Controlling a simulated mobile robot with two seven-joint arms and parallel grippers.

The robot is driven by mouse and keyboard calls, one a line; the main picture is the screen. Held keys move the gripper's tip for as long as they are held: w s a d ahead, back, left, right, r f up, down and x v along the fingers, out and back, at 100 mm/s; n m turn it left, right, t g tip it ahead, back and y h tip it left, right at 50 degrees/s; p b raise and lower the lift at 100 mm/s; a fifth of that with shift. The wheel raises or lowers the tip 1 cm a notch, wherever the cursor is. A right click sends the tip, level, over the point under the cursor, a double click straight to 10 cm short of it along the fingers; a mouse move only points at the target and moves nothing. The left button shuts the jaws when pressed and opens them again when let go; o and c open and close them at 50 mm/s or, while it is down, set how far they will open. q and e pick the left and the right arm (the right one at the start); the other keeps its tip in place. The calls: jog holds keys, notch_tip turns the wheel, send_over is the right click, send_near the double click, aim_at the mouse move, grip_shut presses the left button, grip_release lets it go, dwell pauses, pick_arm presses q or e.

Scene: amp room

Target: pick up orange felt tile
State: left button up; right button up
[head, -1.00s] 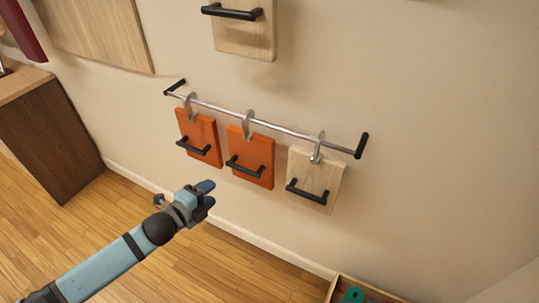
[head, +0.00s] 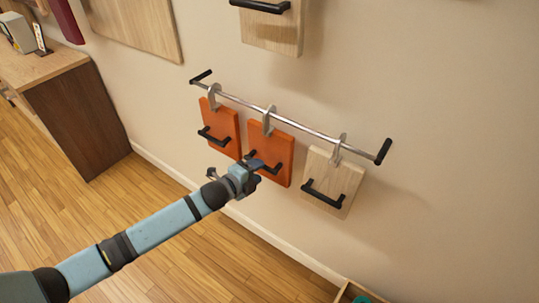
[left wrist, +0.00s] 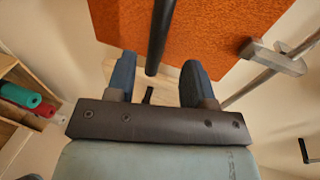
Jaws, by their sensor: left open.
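Two orange felt tiles with black bar handles hang side by side from a metal rail (head: 300,125). The left orange tile (head: 221,120) is clear of my gripper. The middle orange tile (head: 275,143) has my left gripper (head: 257,165) in front of its lower part, hiding some of its handle. In the left wrist view an orange tile (left wrist: 215,30) fills the top. Its black handle (left wrist: 160,35) reaches between the two blue fingertips of the open left gripper (left wrist: 158,68), with gaps visible on both sides. My right gripper is not in view.
A pale wooden tile (head: 331,180) hangs right of the orange ones. Another wooden panel (head: 272,32) is above the rail. A wooden cabinet (head: 78,115) stands left. A box (head: 350,292) sits at the bottom right. The floor (head: 165,205) below is open.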

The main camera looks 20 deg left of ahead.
aim_at(266, 167)
pick_arm(q)
jog(key=x, duration=0.4)
jog(key=shift+w+d+f, duration=0.25)
jog(key=shift+d+f, duration=0.05)
jog(key=shift+f, duration=0.05)
grip_shut()
jog(key=shift+r, duration=0.15)
